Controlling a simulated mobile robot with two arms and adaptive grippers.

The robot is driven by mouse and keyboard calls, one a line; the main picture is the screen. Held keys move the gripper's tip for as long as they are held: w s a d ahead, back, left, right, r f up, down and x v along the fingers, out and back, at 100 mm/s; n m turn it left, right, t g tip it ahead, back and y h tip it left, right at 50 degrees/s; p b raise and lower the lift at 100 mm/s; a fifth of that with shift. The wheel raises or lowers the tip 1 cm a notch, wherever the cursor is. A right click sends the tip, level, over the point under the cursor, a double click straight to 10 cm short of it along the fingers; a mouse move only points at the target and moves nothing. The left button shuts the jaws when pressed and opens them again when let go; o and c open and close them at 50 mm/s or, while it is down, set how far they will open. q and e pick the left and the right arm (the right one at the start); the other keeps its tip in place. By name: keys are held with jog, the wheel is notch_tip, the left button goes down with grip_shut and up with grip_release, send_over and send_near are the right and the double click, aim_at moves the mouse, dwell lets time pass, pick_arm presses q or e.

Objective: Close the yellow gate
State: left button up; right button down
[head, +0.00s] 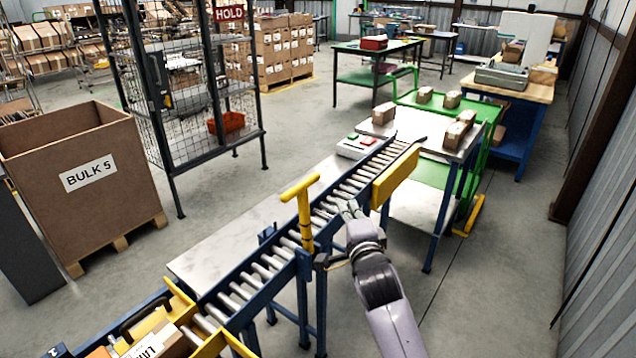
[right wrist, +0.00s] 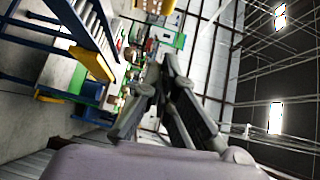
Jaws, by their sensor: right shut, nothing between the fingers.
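A roller conveyor (head: 262,272) runs from the lower left toward the upper right. A yellow T-shaped piece (head: 304,215) stands upright at its near side, with its bar on top; it may be the gate. A yellow panel (head: 396,178) lines the conveyor's right side farther along; a yellow part shows in the right wrist view (right wrist: 92,63). I cannot tell for certain which is the gate. My right gripper (head: 347,208) is shut and empty, just right of the rollers, between the T-piece and the panel. It also shows in the right wrist view (right wrist: 158,75). My left gripper is not in view.
A carton (head: 172,345) lies within yellow rails at the lower left. A table with small cartons (head: 455,135) stands beyond the panel. A BULK 5 bin (head: 85,180) and wire cage (head: 190,100) stand left. Floor at right (head: 510,270) is clear.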

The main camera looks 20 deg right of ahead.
jog(key=w+a+f+p, duration=0.1)
jog(key=w+p, duration=0.1)
jog(key=w, duration=1)
jog(key=shift+w+a, duration=0.25)
